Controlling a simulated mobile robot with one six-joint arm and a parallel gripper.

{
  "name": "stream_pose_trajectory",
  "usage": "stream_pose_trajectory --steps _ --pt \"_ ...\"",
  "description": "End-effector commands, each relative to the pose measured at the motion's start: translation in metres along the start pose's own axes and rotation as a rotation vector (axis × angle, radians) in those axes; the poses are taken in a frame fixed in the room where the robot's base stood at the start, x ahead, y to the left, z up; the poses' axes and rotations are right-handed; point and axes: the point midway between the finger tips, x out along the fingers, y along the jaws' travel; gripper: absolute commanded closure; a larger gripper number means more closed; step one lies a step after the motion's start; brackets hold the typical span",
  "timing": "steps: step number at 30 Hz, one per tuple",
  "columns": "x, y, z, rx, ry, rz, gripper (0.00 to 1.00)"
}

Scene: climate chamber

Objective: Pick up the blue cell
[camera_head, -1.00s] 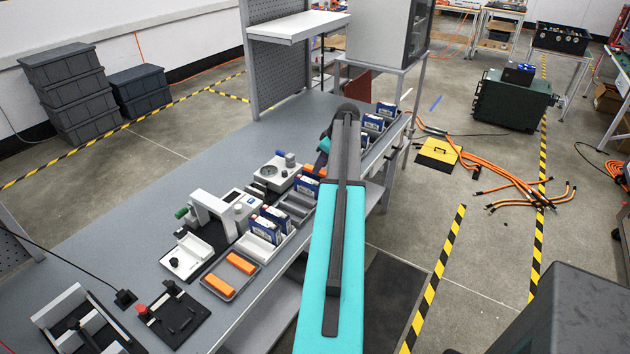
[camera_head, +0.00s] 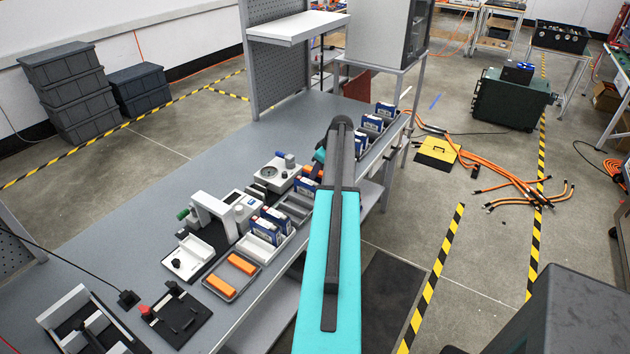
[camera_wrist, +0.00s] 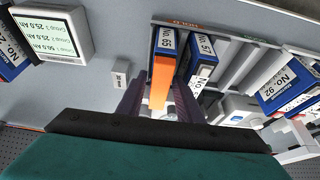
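Several blue-and-white labelled cells are in view. In the wrist view, a blue cell marked No. 65 (camera_wrist: 166,42), with an orange face, stands in a slot of the grey holder (camera_wrist: 235,45). My gripper (camera_wrist: 160,80) has its two dark fingers apart, one on each side of that orange face. A narrow gap shows at the left finger; contact at the right finger is unclear. A second blue cell, No. 57 (camera_wrist: 203,52), stands just right of it. In the head view, my own arm hides the gripper, and a blue cell (camera_head: 306,186) shows beside the arm.
In the wrist view, cell No. 92 (camera_wrist: 288,88) lies to the right and a display (camera_wrist: 50,35) to the left. In the head view, two blue cells stand in a white tray (camera_head: 254,247), near a grey tray (camera_head: 222,290) with orange blocks.

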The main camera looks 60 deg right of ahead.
Motion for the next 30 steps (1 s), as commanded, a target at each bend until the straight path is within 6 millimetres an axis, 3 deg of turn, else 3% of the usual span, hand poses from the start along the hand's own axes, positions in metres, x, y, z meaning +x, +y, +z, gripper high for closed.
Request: stream_pose_trajectory --steps 8,24,25,30 --pt "0.018 -0.001 -0.001 -0.002 0.000 -0.001 0.67" --pt "0.019 -0.001 -0.001 -0.002 0.000 0.000 0.67" --pt "0.019 -0.001 -0.001 -0.001 0.000 0.000 0.69" --pt "0.019 -0.001 -0.001 -0.001 0.000 0.000 0.98"
